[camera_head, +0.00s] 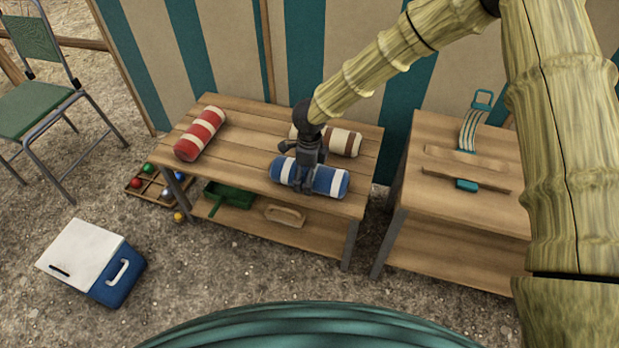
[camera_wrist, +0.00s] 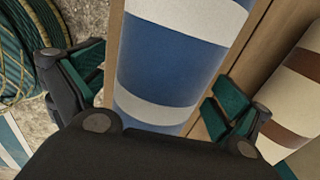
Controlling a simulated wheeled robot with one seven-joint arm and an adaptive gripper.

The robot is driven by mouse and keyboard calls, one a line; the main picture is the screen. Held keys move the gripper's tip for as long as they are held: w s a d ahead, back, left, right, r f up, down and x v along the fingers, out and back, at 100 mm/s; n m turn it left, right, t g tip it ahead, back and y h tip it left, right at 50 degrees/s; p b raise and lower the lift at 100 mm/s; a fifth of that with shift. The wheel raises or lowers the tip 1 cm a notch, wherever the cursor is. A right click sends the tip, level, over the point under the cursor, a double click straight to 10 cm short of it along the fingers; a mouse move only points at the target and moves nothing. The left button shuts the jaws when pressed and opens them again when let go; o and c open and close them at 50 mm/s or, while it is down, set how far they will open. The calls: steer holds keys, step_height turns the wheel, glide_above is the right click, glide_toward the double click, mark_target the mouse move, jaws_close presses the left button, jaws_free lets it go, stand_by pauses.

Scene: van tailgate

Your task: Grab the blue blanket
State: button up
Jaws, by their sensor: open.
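The blue blanket (camera_head: 327,180) is a roll with white bands, lying on the wooden table near its front right edge. In the wrist view the blue blanket (camera_wrist: 165,65) runs between the two fingers. My gripper (camera_head: 304,180) is over the middle of the roll, pointing down, and hides part of it. In the wrist view my gripper (camera_wrist: 155,95) is open, with one teal-padded finger on each side of the roll. I cannot tell whether the fingers touch it.
A brown-and-cream roll (camera_head: 343,141) lies just behind the blue one, and a red roll (camera_head: 200,134) lies at the table's left end. A second wooden table (camera_head: 440,135) stands to the right. The table top (camera_head: 245,150) between the red and blue rolls is clear.

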steer(key=shift+r, duration=0.1)
steer(key=c, duration=1.3)
